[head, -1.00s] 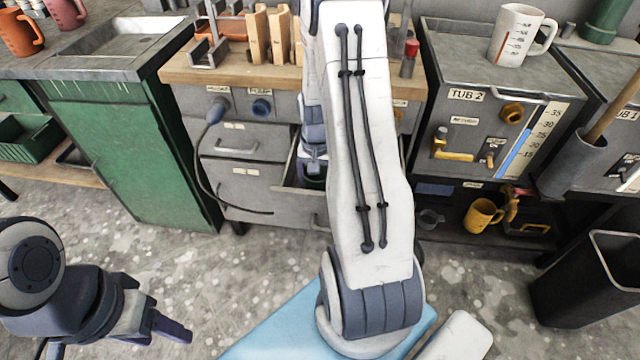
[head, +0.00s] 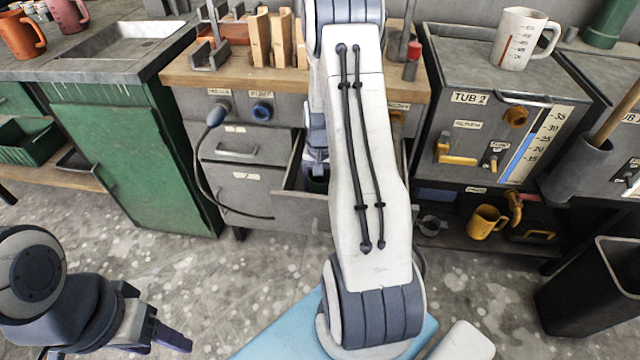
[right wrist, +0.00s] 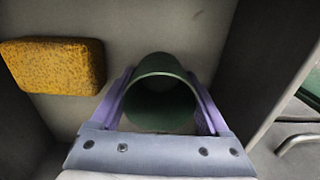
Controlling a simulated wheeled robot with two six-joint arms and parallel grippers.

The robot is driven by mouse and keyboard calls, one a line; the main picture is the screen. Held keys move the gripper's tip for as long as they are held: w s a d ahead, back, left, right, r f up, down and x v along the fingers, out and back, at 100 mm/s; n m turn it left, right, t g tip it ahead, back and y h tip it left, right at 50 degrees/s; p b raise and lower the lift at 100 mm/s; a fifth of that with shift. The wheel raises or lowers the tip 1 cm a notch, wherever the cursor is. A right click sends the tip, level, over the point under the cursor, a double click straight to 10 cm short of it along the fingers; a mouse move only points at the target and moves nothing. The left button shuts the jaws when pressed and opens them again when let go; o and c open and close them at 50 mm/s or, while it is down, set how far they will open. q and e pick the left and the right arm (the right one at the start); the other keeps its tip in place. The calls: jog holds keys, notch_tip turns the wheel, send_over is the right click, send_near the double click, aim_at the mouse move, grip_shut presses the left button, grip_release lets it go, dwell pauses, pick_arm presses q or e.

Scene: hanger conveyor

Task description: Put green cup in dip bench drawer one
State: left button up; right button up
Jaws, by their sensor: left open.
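The green cup (right wrist: 160,98) stands between the two purple fingers of my right gripper (right wrist: 160,102), which look closed against its sides. Its open mouth faces the camera. It is inside an open grey drawer (right wrist: 215,20); I cannot tell whether it touches the drawer floor. In the head view the open drawer (head: 291,205) shows under the bench, with a sliver of the green cup (head: 316,186) below my right gripper (head: 316,168). My right arm hides much of the drawer. My left gripper (head: 172,338) is open and empty, low at the left.
A yellow sponge (right wrist: 54,66) lies in the drawer left of the cup. Tub 2 (head: 475,135) stands at the right, with a yellow mug (head: 484,222) on the shelf below.

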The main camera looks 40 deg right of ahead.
jog(key=shift+o, duration=1.4)
jog(key=shift+r, duration=0.15)
notch_tip(320, 180, up, 12)
jog(key=p, duration=0.3)
jog(key=s+a+r+n, duration=0.1)
jog(key=a+r+n, duration=0.2)
jog(key=a, duration=0.5)
jog(key=s+a+r+n, duration=0.2)
jog(key=a+n, duration=0.1)
jog(key=a, duration=0.6)
jog(key=s+a+r+n, duration=0.1)
jog(key=a+r+n, duration=0.2)
jog(key=a, duration=0.5)
jog(key=s+a+r+n, duration=0.1)
jog(key=s+a+n, duration=0.3)
jog(key=s, duration=0.4)
jog(key=s+a+n+y, duration=0.1)
jog(key=s+a+n, duration=0.3)
jog(key=s+a, duration=0.2)
jog(key=shift+s+a+r, duration=0.2)
jog(key=shift+s+r, duration=0.15)
jog(key=shift+s, duration=0.55)
